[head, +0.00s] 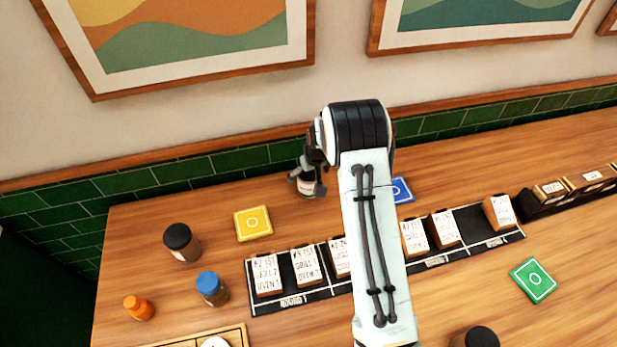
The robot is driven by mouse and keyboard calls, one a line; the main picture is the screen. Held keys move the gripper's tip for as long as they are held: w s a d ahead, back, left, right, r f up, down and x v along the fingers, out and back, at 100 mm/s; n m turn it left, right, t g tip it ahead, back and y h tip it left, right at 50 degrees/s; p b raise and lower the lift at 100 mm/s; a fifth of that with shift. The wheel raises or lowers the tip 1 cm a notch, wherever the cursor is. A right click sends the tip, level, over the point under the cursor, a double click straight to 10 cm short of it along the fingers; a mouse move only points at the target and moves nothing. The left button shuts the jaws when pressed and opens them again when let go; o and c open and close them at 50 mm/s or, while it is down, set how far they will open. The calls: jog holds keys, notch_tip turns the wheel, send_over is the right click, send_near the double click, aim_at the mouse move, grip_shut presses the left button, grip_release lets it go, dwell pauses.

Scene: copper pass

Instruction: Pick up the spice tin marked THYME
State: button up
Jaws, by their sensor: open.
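My gripper (307,187) is open near the back of the counter, pointing down, with its fingers around or just beside a small jar or tin (307,181) with a pale label band and dark green below. The gripper and wrist cover much of it, and its marking cannot be read. I cannot tell whether the fingers touch it.
A black rack (320,293) with several white order cards runs across the middle, partly behind my arm. Yellow (253,223), blue (402,190) and green (533,281) square coasters lie flat. A dark-lidded container (477,338) and a wooden tray (239,334) are at the bottom edge.

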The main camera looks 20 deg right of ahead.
jog(key=shift+x, duration=1.05)
jog(key=c, duration=1.1)
jog(key=shift+r, duration=0.15)
